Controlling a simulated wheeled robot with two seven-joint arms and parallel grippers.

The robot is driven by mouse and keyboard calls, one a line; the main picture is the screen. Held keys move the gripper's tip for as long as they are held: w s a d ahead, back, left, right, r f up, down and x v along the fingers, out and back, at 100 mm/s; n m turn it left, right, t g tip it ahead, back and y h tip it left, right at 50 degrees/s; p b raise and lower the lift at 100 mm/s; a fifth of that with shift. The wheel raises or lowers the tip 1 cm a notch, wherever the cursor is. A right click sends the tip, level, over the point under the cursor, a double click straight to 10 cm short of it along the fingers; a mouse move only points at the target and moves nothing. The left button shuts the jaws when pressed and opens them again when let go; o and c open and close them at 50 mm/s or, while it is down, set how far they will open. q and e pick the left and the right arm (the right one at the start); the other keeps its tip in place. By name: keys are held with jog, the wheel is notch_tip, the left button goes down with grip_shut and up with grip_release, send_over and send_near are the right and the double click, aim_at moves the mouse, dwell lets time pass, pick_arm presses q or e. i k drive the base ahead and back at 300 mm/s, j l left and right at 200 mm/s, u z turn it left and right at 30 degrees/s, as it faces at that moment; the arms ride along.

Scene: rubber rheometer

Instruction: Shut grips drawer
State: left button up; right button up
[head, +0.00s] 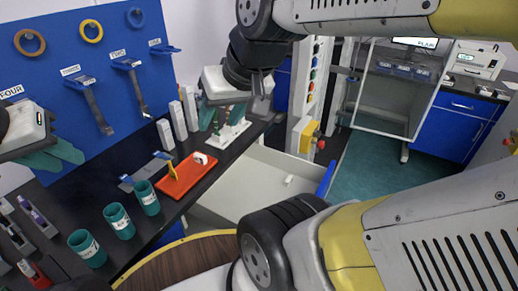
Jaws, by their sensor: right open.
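The drawer (245,187) stands pulled out from under the black counter. Its inside is white, and its blue front (326,179) shows edge-on at the right. A small white piece (289,179) shows inside it. My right gripper (224,117) is open, with teal fingers, above the back of the counter and left of the drawer. It looks apart from the drawer. My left gripper (58,158) is at the far left, above the counter; whether its teal fingers are apart is unclear. My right arm hides part of the area in front of the drawer.
An orange-red tray (188,179) and several teal cups (118,221) stand on the counter. A blue pegboard (90,75) with rings and tools stands behind. A yellow box with a red knob (312,138) is beyond the drawer. Green floor (385,165) is open at the right.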

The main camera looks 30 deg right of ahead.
aim_at(267, 192)
jog(key=k+l+z, duration=0.1)
jog(key=z, duration=0.35)
jog(key=k+l+z, duration=0.1)
jog(key=l+z, duration=0.15)
jog(key=z, duration=0.2)
jog(key=l+z, duration=0.15)
jog(key=z, duration=0.3)
jog(key=k+j+z, duration=0.1)
jog(key=j+z, duration=0.15)
jog(key=j, duration=0.15)
jog(key=k+j+z, duration=0.25)
jog(key=i+j, duration=0.05)
jog(key=j, duration=0.05)
